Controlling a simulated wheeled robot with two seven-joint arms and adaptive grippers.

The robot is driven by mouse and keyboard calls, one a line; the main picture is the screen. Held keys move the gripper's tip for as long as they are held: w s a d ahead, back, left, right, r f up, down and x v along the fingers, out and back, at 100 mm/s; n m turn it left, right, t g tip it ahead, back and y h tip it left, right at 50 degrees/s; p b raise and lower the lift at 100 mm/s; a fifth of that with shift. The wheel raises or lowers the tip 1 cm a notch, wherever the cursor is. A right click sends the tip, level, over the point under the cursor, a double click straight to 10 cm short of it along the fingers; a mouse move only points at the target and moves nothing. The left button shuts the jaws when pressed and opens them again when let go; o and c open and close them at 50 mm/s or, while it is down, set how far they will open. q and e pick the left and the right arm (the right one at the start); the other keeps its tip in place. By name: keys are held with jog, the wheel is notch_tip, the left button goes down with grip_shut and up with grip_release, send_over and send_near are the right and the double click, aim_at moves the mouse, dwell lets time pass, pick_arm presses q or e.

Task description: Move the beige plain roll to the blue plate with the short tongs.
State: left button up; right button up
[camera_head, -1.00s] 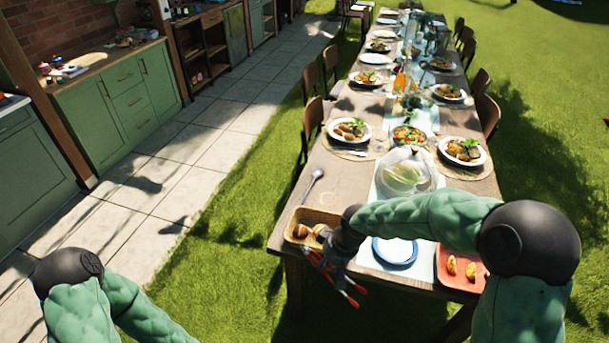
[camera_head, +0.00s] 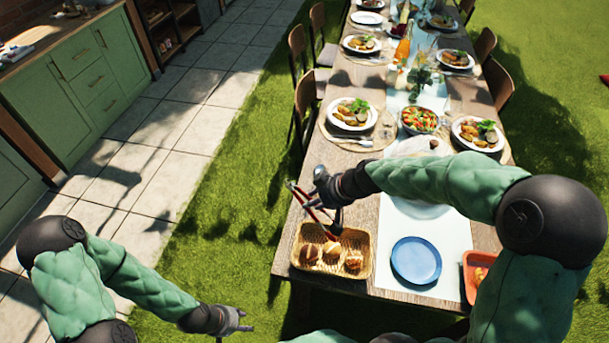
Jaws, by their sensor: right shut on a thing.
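The bread basket (camera_head: 364,238) stands at the near left of the table with several rolls in it. One roll (camera_head: 331,249) is in the middle, one (camera_head: 309,252) on the left and a browner, pale-marked one (camera_head: 353,260) on the right. I cannot tell for sure which is the plain beige one. The blue plate (camera_head: 416,260) lies empty to the right of the basket. My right gripper (camera_head: 325,191) is shut on the red-and-dark tongs (camera_head: 303,197), above the table behind the basket. My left gripper (camera_head: 237,321) hangs over the grass; its fingers are too small to read.
An orange-red tray (camera_head: 471,266) with food is at the right edge, partly behind my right arm. Dinner plates (camera_head: 351,114) and a salad bowl (camera_head: 420,120) stand farther back. A pale runner (camera_head: 440,225) lies around the blue plate. Chairs (camera_head: 305,105) line the left side.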

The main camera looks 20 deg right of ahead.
jog(key=shift+w+r, duration=0.15)
jog(key=shift+w, duration=0.05)
jog(key=shift+s, duration=0.1)
notch_tip(320, 180, down, 10)
jog(key=b, duration=0.8)
dwell(0.5)
